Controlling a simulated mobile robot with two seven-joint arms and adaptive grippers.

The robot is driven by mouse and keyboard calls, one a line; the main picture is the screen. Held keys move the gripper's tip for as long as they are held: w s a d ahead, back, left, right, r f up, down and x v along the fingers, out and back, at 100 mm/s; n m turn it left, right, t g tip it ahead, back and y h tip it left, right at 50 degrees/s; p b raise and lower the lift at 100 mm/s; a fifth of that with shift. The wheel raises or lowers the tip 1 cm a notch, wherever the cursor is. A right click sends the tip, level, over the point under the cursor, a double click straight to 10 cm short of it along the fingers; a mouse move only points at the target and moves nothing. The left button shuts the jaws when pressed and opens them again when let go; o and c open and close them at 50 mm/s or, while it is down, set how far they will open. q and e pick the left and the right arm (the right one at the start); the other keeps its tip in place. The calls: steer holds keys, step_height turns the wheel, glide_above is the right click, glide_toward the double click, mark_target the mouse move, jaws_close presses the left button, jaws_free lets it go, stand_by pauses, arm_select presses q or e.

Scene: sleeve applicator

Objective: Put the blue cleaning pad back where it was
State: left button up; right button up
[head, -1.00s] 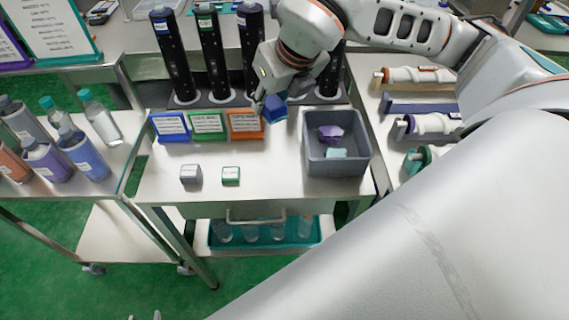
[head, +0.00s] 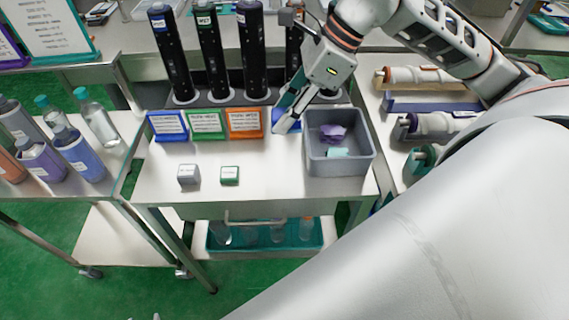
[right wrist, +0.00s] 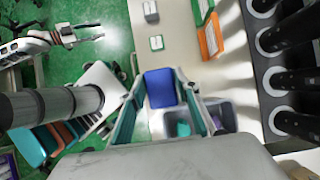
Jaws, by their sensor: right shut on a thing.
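The blue cleaning pad (right wrist: 160,88) is held between the fingers of my right gripper (right wrist: 161,84) in the right wrist view. In the head view, my right gripper (head: 290,122) is over the table between the orange-framed label and the grey bin (head: 340,168). Its fingers hide much of the pad. I cannot tell whether the pad touches the table. My left gripper (right wrist: 82,36) shows far off in the right wrist view, its fingers apart and empty.
The bin holds a purple piece (head: 333,133) and a teal piece (head: 338,152). Blue, green and orange (head: 245,122) framed labels stand before several black cylinders. A grey block (head: 188,174) and a green-edged block (head: 230,175) lie in front. The front middle of the table is clear.

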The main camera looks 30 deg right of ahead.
step_height(320, 180, down, 10)
steer(key=shift+f, duration=2.75)
steer(key=o, duration=1.1)
steer(key=shift+c, duration=0.2)
arm_select(q)
steer(key=shift+s+f, duration=0.15)
steer(key=shift+f, duration=0.35)
arm_select(e)
steer(key=shift+r, duration=0.1)
arm_select(q)
steer(key=shift+s+f+b, duration=0.2)
steer(key=shift+f+b, duration=0.6)
arm_select(e)
steer(key=v, duration=1.2)
steer(key=shift+s+a, duration=0.1)
steer(key=shift+s, duration=0.05)
